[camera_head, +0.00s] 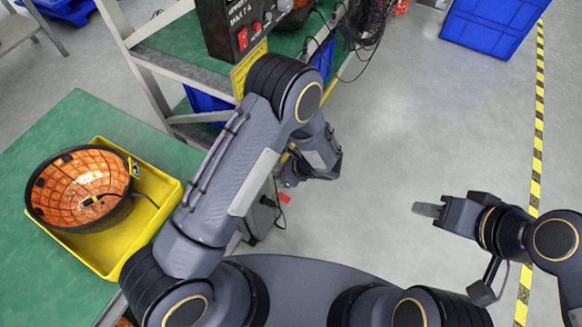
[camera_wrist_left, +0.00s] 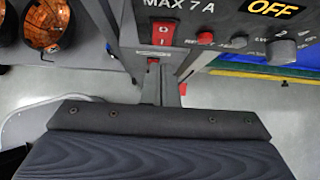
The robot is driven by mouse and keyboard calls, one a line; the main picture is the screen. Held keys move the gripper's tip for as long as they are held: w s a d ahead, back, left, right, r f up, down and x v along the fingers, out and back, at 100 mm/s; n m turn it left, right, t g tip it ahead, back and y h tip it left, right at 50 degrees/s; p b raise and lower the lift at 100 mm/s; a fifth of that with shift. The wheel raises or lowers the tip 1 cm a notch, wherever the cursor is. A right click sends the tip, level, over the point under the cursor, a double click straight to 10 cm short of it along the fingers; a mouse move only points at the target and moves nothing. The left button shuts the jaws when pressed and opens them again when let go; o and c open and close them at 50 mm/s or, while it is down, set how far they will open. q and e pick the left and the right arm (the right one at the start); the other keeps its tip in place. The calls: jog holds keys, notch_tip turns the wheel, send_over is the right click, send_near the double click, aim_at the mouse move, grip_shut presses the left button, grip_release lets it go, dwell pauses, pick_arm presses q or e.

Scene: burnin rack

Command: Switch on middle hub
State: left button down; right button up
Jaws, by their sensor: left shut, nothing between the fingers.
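A black hub box (camera_head: 222,28) marked MAX 7 A stands on the rack at the top of the head view. Its front has a red switch (camera_head: 242,39) and a smaller red button. In the left wrist view the panel (camera_wrist_left: 215,22) shows a display reading OFF, a red rocker switch (camera_wrist_left: 163,34) and a grey knob (camera_wrist_left: 283,48). My left gripper (camera_wrist_left: 170,84) is shut and empty, its fingers below the rocker in the picture. Contact is not visible. In the head view my left arm mostly hides this gripper. My right gripper (camera_head: 428,210) is over open floor, away from the hub; its jaw gap is unclear.
A yellow tray (camera_head: 165,190) with a black-rimmed orange bowl (camera_head: 80,187) sits on the green table (camera_head: 85,115) at left. Cables (camera_head: 370,25) hang by the rack (camera_head: 150,55). A blue crate (camera_head: 490,25) stands at the back right.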

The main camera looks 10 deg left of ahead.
pick_arm(q)
jog(key=shift+w+a+f, duration=0.1)
jog(key=shift+w+a, duration=0.1)
jog(key=shift+a, duration=0.35)
jog(key=shift+w+a+f, duration=0.1)
jog(key=shift+w+a, duration=0.05)
jog(key=shift+a, duration=0.35)
jog(key=shift+a+y+b, duration=0.2)
jog(key=shift+y+b, duration=0.1)
jog(key=shift+r, duration=0.15)
